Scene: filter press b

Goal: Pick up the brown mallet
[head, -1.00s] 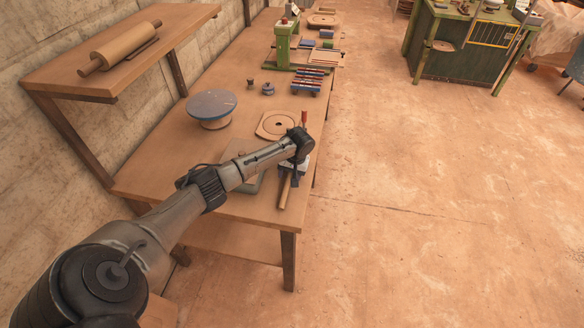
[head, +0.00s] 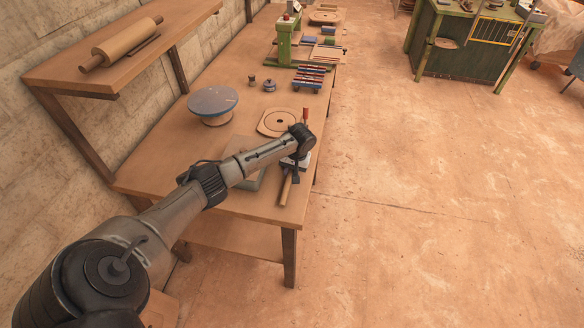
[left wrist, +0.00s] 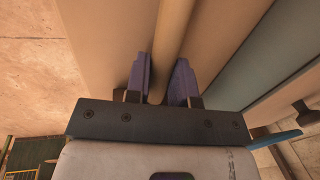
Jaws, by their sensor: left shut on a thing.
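The mallet's tan-brown handle (head: 286,190) shows near the front right corner of the workbench, below my left gripper. My left gripper (head: 293,177) points down there and is shut on the handle. In the left wrist view the handle (left wrist: 173,40) runs lengthwise between the two purple-grey fingers (left wrist: 160,78). The mallet's head cannot be made out in either view. Whether the mallet touches the bench or is just above it, I cannot tell. My right gripper is not in view.
A shelf (head: 60,72) with a rolling pin overhangs the left.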

